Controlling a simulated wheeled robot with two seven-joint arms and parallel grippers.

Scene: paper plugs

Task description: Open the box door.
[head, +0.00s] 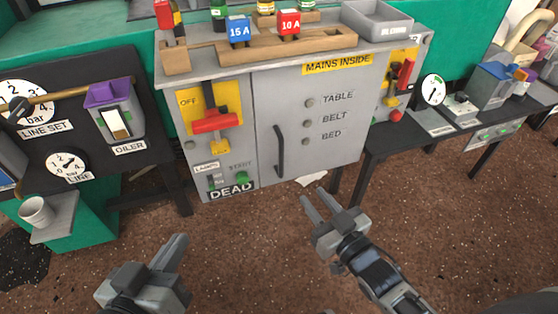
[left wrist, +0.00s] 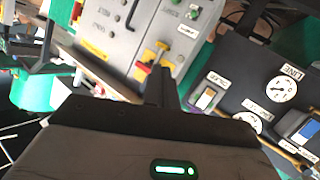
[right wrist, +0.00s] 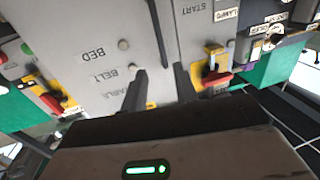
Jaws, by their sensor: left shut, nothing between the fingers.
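The box door (head: 335,140) is a grey panel marked MAINS INSIDE, TABLE, BELT and BED, and it looks shut. Its black bar handle (head: 279,150) stands upright near its left edge. The handle also shows in the right wrist view (right wrist: 158,35), seen between and beyond the fingers. My right gripper (head: 313,198) is open and empty, in front of the box and below right of the handle. My left gripper (head: 181,245) is shut and empty, low at the left, apart from the box. The door and handle also show in the left wrist view (left wrist: 132,14).
Left of the door is a red switch lever (head: 215,121) on a yellow plate marked OFF, above a DEAD label (head: 232,191). The floor before the box is clear.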

